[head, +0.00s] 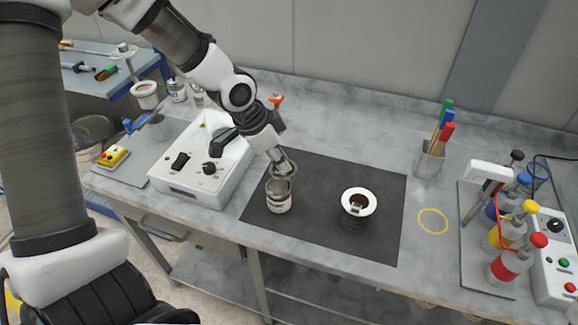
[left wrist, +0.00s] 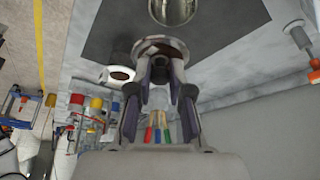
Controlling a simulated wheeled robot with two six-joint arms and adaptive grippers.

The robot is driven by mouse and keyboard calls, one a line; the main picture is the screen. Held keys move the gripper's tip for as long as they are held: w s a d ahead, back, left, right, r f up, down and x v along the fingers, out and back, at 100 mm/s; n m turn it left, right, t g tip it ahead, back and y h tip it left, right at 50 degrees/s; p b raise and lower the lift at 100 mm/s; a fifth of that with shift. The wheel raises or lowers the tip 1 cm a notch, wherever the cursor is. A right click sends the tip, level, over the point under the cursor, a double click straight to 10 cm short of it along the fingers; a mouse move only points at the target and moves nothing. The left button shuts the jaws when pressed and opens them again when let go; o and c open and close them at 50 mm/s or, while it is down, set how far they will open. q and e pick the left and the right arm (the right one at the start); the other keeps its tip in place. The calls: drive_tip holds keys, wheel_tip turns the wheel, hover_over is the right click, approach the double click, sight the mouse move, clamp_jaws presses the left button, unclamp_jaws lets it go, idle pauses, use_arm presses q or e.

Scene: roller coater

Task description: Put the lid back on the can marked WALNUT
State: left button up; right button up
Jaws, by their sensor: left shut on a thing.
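My left gripper (head: 281,160) is shut on a round metal lid (head: 288,169), which it holds by the edge just above and behind an open metal can. The can (head: 278,203) stands upright on the dark mat with a pale label; its lettering is too small to read. In the left wrist view the lid (left wrist: 160,47) sits between the fingertips of the left gripper (left wrist: 162,75), and the open can (left wrist: 174,8) is cut off at the top edge, apart from the lid. My right gripper is not in view.
A dark vessel with a wide white rim (head: 358,201) stands on the mat (head: 320,240), right of the can. A white control box (head: 200,165) is to the left. The mat's front is clear.

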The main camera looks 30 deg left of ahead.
use_arm(q)
drive_tip(key=f+b, duration=0.2)
drive_tip(key=f, duration=0.1)
drive_tip(key=a+f+b, duration=0.1)
drive_tip(key=f+b, duration=0.2)
drive_tip(key=shift+w+a+f+b, duration=0.15)
drive_tip(key=shift+a+f+b, duration=0.05)
drive_tip(key=shift+f+b, duration=0.15)
drive_tip(key=shift+w+a+f, duration=0.2)
drive_tip(key=shift+a+f, duration=0.1)
drive_tip(key=shift+a, duration=0.1)
drive_tip(key=shift+s+r, duration=0.1)
drive_tip(key=shift+d+r, duration=0.1)
drive_tip(key=shift+d, duration=0.15)
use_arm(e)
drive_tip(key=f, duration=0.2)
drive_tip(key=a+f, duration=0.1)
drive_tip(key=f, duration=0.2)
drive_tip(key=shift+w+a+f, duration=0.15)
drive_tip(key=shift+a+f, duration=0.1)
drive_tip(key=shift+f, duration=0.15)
use_arm(q)
drive_tip(key=shift+a, duration=0.2)
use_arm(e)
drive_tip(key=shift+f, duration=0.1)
use_arm(q)
drive_tip(key=shift+d, duration=0.15)
